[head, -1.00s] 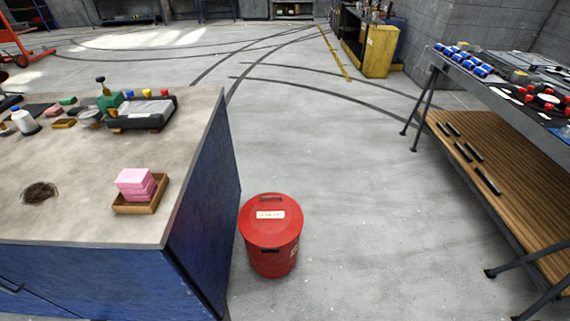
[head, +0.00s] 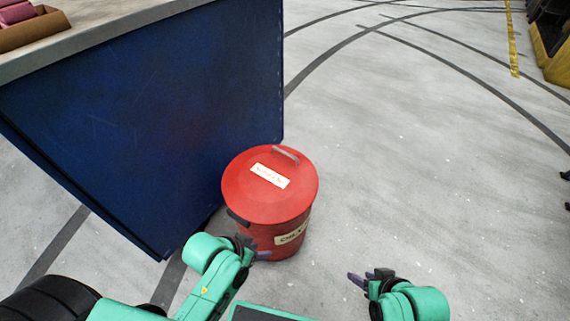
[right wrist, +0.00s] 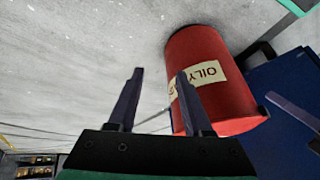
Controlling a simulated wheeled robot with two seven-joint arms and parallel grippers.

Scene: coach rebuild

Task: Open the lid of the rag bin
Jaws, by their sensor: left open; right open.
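The rag bin (head: 284,236) is a red round can on the floor, with an "OILY" label on its side. Its red lid (head: 240,185) is shut and has a white label, a grey handle at the far edge and a dark tab at the near left. The bin also shows in the right wrist view (right wrist: 210,55). My left gripper (head: 262,254) is low in front of the bin's near left side; I cannot tell whether it touches. My right gripper (head: 362,280) is open and empty, to the right of the bin. Its fingers (right wrist: 160,95) are spread in the right wrist view.
A blue workbench (head: 150,120) stands close to the bin's left and back. A wooden tray (head: 35,28) with pink blocks sits on its top. The concrete floor (head: 420,180) right of the bin is clear. A yellow cabinet (head: 551,55) is at the far right.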

